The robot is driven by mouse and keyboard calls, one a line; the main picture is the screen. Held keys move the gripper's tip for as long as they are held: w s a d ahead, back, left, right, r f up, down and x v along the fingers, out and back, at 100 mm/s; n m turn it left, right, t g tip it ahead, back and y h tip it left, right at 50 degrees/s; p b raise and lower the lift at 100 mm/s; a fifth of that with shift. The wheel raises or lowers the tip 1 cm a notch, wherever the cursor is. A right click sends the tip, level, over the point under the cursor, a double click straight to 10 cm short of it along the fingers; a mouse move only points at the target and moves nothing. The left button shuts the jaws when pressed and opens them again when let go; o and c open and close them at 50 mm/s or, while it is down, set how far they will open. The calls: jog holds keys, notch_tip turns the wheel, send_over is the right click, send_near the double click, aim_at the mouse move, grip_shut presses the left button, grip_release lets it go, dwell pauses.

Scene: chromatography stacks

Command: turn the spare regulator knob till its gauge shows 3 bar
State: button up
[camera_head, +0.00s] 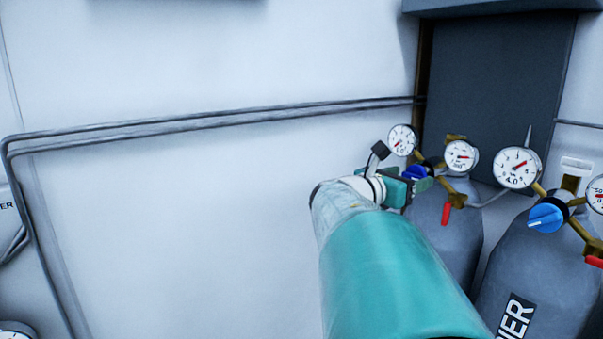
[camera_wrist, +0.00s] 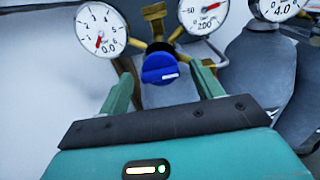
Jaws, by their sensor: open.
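The blue regulator knob (camera_wrist: 160,68) on the left cylinder shows a white mark pointing right in the wrist view; in the head view the knob (camera_head: 413,172) is partly behind my gripper. Its white gauge (camera_wrist: 100,28) has a red needle and reads 0.0; the same gauge (camera_head: 402,140) shows in the head view. My gripper (camera_wrist: 161,76) is open, with one green finger on each side of the knob. I cannot tell whether the fingers touch it. In the head view my gripper (camera_head: 409,184) is at the regulator. No label shows on this cylinder.
A second gauge (camera_head: 461,157) sits right of the knob, above a red lever (camera_head: 446,214). The right cylinder (camera_head: 532,270) has its own blue knob (camera_head: 547,217) and a gauge (camera_head: 517,168) reading 4.0.

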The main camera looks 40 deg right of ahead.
jog(key=shift+c, duration=0.4)
jog(key=c, duration=0.9)
jog(key=shift+m, duration=0.5)
jog(key=m, duration=0.3)
jog(key=shift+m, duration=0.4)
jog(key=m, duration=0.4)
jog(key=shift+f, duration=0.1)
jog(key=m, duration=0.4)
jog(key=shift+s+m, duration=0.1)
jog(key=shift+m, duration=2.3)
